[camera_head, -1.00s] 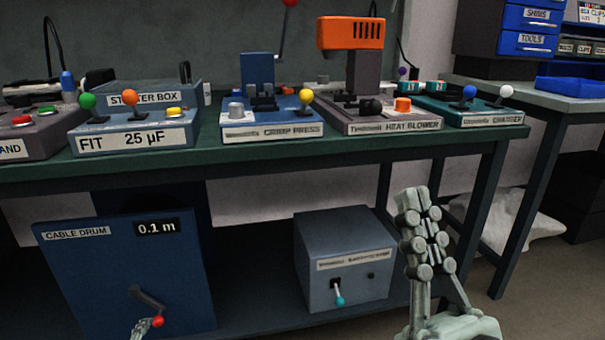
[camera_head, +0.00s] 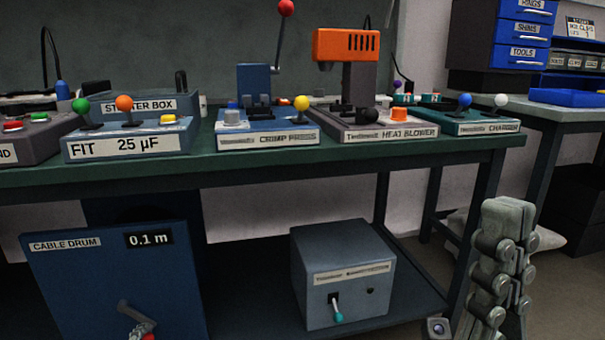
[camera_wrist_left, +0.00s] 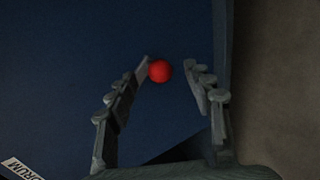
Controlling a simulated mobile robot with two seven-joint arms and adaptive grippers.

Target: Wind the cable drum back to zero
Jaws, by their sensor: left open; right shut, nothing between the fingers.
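The cable drum (camera_head: 85,285) is a blue cabinet on the lower shelf at the left in the head view. Its display (camera_head: 149,239) reads 0.1 m. A dark crank (camera_head: 130,312) on its front ends in a red knob (camera_head: 149,336) at the bottom edge of the picture. My left gripper (camera_head: 141,331) is at the knob, mostly cut off there. In the left wrist view the left gripper (camera_wrist_left: 175,75) is open, with the red knob (camera_wrist_left: 160,71) between its fingertips. My right gripper (camera_head: 503,215) is shut and empty, raised at the lower right, away from the drum.
A grey box (camera_head: 344,275) with a cyan-tipped lever stands on the lower shelf, right of the drum. The green bench (camera_head: 230,180) above carries the starter box (camera_head: 130,135), crimp press (camera_head: 265,130), heat blower (camera_head: 375,125) and charger (camera_head: 475,122). Shelf room lies between drum and grey box.

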